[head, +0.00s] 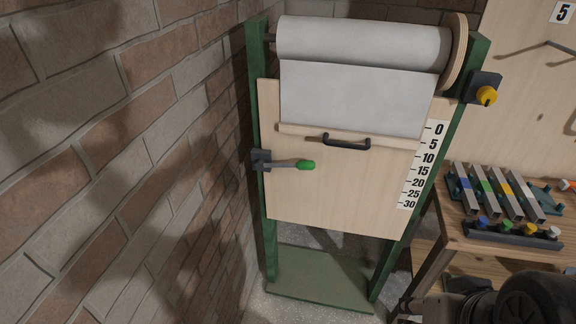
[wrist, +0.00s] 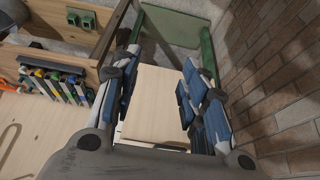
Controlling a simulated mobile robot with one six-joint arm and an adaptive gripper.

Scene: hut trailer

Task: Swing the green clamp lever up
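The clamp lever is a grey metal bar with a green grip (head: 306,165). It points right, about level, from a dark mount (head: 261,160) on the stand's left green post in the head view. Its grip lies over the pale wooden panel (head: 335,195). In the wrist view, my gripper (wrist: 160,92) is open, with its blue-padded fingers apart and nothing held. The panel (wrist: 155,115) shows beyond and between the fingers. I cannot make out the lever in the wrist view. In the head view the gripper's fingers do not show.
A paper roll (head: 365,42) hangs across the stand's top, above a black handle (head: 346,143). A yellow knob (head: 486,96) is on the right post. A workbench (head: 485,243) with coloured parts stands right. A brick wall (head: 120,150) runs close along the left.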

